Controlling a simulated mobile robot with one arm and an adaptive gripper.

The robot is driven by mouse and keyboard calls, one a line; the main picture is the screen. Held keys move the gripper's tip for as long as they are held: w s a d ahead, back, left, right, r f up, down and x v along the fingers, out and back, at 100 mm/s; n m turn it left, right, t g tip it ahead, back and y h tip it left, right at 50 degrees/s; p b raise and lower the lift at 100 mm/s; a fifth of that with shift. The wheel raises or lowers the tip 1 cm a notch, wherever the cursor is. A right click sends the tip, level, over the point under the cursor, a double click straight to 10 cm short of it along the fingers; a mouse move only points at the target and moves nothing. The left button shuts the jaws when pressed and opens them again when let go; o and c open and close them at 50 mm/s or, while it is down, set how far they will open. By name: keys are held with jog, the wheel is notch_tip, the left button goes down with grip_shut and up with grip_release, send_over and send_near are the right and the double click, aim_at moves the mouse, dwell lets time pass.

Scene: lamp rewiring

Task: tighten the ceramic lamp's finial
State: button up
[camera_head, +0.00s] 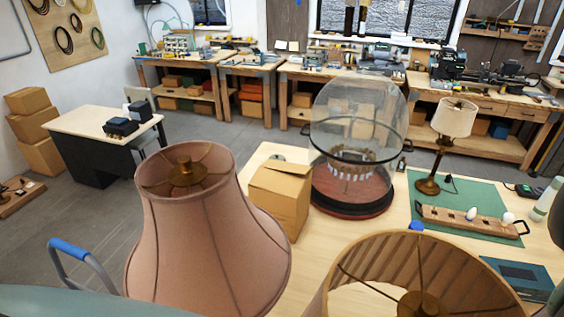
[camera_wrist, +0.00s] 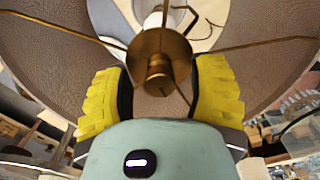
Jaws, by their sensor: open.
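In the wrist view a brass finial (camera_wrist: 159,75) sits at the centre, where thin brass spider arms (camera_wrist: 75,33) of a fabric lampshade (camera_wrist: 60,65) meet. My gripper (camera_wrist: 160,92) has yellow padded fingers, spread open on either side of the finial with gaps showing. Nothing is held. Part of a white thing shows behind the hub. In the head view a pink shade (camera_head: 205,235) stands at front left with a brass hub (camera_head: 184,173) in its top. I see no ceramic body, so I cannot tell which lamp is the ceramic one. My gripper is not seen there.
A pleated shade (camera_head: 345,270) stands at front right. Behind are a cardboard box (camera_head: 278,200), a glass dome (camera_head: 355,110) on a round base, and a small lamp (camera_head: 453,118) on a green mat (camera_head: 480,195). A wooden rack (camera_head: 465,222) holds bulbs. Workbenches line the back wall.

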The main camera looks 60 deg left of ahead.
jog(key=shift+o, duration=0.2)
grip_shut()
dwell(0.3)
